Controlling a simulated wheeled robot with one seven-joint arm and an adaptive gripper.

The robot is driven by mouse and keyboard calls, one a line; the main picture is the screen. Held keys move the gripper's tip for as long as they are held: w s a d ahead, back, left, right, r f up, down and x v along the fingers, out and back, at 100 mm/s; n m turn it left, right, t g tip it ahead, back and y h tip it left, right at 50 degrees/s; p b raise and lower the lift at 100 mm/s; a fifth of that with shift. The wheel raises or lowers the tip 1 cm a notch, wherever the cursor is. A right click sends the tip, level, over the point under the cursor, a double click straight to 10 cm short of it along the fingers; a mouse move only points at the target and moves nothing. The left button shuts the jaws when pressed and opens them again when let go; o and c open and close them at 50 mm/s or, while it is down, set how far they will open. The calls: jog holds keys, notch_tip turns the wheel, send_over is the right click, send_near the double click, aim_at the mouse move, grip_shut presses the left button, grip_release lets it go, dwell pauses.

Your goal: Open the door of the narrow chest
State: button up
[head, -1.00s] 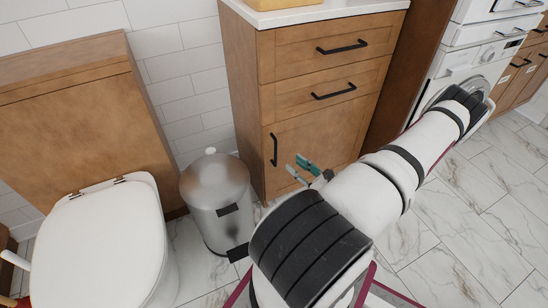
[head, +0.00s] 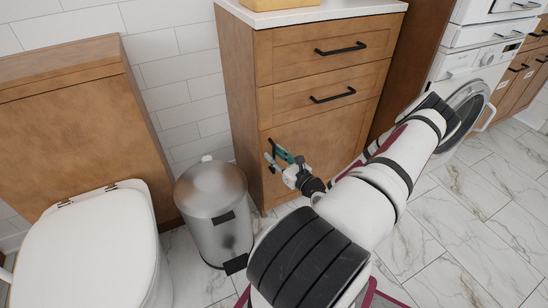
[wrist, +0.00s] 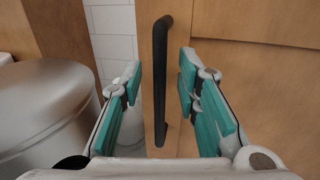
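The narrow chest (head: 285,80) is a wooden cabinet with two drawers above a door (head: 330,140). The door is shut. Its upright black handle (wrist: 160,80) stands between the open fingers of my gripper (wrist: 158,90) in the wrist view, with space on both sides. In the head view my gripper (head: 277,160) is at the door's left edge and covers part of the handle (head: 272,147). The gripper's teal finger pads do not touch the handle in the wrist view.
A metal pedal bin (head: 215,205) stands close to the left of the chest; it also shows in the wrist view (wrist: 45,110). A toilet (head: 95,250) is further left. A washing machine (head: 470,95) is at the right. Marble floor (head: 450,220) lies clear at right.

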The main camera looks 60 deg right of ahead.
jog(key=shift+w+d, duration=0.15)
jog(key=shift+w, duration=0.3)
grip_shut()
